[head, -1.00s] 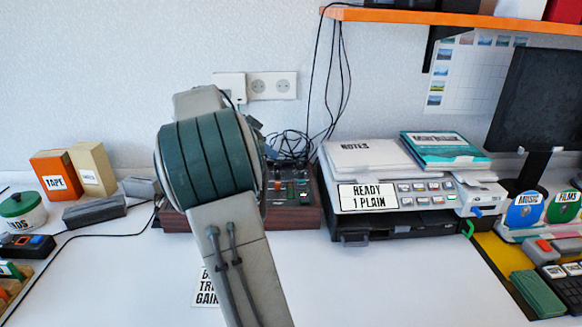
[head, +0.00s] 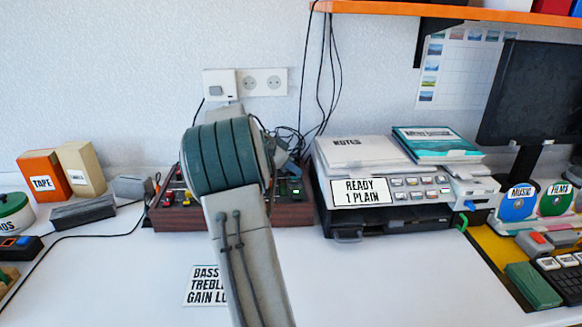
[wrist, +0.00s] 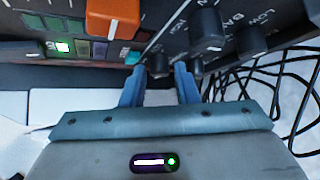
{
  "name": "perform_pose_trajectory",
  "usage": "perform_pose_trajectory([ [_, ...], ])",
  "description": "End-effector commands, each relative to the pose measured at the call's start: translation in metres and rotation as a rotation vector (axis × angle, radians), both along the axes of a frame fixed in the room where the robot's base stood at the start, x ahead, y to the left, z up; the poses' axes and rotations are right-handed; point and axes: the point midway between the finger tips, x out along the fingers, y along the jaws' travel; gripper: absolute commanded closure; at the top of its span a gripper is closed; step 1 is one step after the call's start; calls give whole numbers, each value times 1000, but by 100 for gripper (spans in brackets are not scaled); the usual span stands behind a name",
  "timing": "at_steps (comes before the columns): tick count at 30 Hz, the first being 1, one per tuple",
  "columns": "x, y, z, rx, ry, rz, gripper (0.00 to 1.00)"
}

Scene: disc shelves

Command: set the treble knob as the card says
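The mixer (head: 290,215) is a low wood-sided box at the back of the desk, partly hidden by my arm. In the wrist view its panel shows several black knobs, one large knob (wrist: 207,32) beside lettering too cut off to name the treble knob surely. My gripper (wrist: 159,72) has its two blue-grey fingers apart at the panel. A small dark knob (wrist: 158,64) shows between the fingertips; contact cannot be told.
An orange-capped slider (wrist: 113,16) and lit buttons (wrist: 62,47) are left of the fingers. Loose black cables (wrist: 270,95) lie on the right. A printer (head: 390,210) stands right of the mixer. Tape boxes (head: 43,176) stand at the left.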

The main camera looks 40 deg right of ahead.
Motion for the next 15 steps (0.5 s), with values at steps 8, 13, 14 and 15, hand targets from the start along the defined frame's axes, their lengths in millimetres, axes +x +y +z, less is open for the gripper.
perform_pose_trajectory([
  [8, 0, 0, 0, 0, 0, 0, 100],
  [13, 0, 1, 0, 0, -1, 9, 100],
  [14, 0, 1, 0, 0, -1, 15, 100],
  [15, 0, 1, -1, 0, 0, 24, 100],
])
